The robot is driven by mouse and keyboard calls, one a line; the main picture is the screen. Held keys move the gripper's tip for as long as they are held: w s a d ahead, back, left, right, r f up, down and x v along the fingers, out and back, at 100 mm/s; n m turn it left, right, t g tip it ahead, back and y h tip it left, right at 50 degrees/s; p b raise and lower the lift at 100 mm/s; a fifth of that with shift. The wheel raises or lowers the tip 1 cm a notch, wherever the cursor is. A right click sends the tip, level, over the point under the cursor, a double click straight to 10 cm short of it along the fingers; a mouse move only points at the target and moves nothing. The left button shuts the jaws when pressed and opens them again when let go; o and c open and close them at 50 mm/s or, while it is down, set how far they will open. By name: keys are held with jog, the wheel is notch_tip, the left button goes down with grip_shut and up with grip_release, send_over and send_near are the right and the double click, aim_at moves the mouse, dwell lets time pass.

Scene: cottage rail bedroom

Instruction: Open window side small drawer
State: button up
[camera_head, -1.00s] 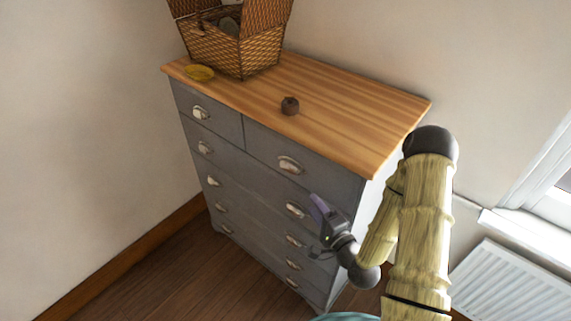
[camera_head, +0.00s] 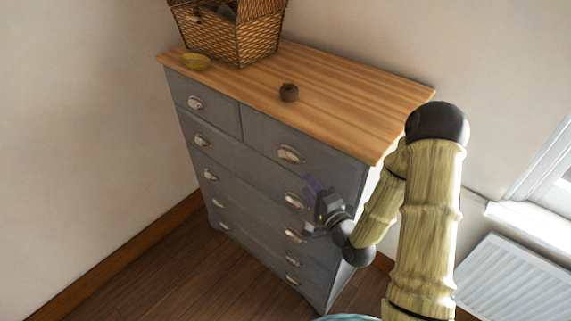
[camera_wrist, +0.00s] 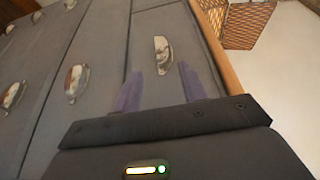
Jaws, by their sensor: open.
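The window side small drawer (camera_head: 315,156) is the right one of the two small top drawers in the grey dresser. It looks shut, its front flush with the dresser face. Its metal cup handle (camera_head: 290,154) also shows in the wrist view (camera_wrist: 162,52), beyond and between my two purple fingers. My gripper (camera_head: 316,204) is open and empty. In the head view it is below and right of that handle, in front of the lower drawers. In the wrist view my gripper (camera_wrist: 160,80) points toward the handle, apart from it.
A radiator (camera_head: 510,275) and window sill (camera_head: 535,228) are at the right. Bare floor (camera_head: 190,275) lies front left.

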aim_at(287, 160)
jog(key=x, duration=1.3)
jog(key=shift+w+a, duration=0.15)
jog(key=shift+w, duration=0.2)
jog(key=shift+s, duration=0.15)
grip_shut()
